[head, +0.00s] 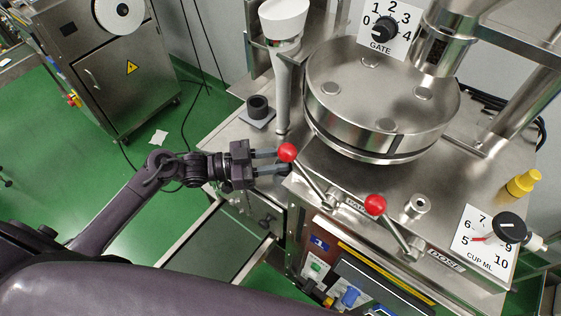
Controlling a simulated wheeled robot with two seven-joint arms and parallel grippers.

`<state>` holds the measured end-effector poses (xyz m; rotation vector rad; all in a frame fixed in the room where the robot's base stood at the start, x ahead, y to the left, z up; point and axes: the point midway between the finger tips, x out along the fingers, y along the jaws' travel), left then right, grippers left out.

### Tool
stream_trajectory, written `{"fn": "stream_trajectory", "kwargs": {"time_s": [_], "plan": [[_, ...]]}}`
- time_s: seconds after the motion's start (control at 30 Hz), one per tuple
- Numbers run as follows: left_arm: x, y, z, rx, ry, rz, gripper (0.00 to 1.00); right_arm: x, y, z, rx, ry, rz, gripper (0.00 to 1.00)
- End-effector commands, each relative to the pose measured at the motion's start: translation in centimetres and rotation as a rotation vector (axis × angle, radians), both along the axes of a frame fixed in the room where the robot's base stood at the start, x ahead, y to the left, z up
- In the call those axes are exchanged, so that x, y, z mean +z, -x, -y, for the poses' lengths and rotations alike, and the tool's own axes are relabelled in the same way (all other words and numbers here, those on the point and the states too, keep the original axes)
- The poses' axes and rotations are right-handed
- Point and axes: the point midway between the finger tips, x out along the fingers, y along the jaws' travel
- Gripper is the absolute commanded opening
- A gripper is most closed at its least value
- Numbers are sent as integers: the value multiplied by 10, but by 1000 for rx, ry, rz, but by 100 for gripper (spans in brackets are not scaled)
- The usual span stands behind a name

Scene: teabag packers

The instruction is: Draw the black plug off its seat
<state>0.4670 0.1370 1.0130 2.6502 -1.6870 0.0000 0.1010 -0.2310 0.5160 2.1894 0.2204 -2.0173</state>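What looks like the black plug (258,106) is a short, dark cylinder with a round recess in its top. It stands upright on a small grey square plate (257,119) on the steel top, left of the white-topped tube. My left gripper (281,161) reaches in from the left, in front of and below the plug and apart from it. Its two grey fingers are spread, with nothing visible held between them. The upper fingertip is at the red ball (287,152) of a lever; I cannot tell if they touch. My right gripper is not in view.
A second red-ball lever (375,205) stands to the right. A round steel drum (382,95) fills the middle. A white-topped tube (284,70) rises close right of the plug. A yellow plug (522,184) and a dose dial (510,228) are at the right.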

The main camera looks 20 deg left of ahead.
Motion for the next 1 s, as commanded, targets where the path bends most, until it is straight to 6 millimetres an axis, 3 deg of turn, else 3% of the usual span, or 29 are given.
{"fn": "stream_trajectory", "kwargs": {"time_s": [0.17,0.37,1.0], "plan": [[9,0,0,-1,1,3,4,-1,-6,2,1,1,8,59],[36,0,0,-1,0,4,4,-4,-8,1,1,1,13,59],[174,0,0,-1,-2,7,4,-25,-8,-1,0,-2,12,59]]}}
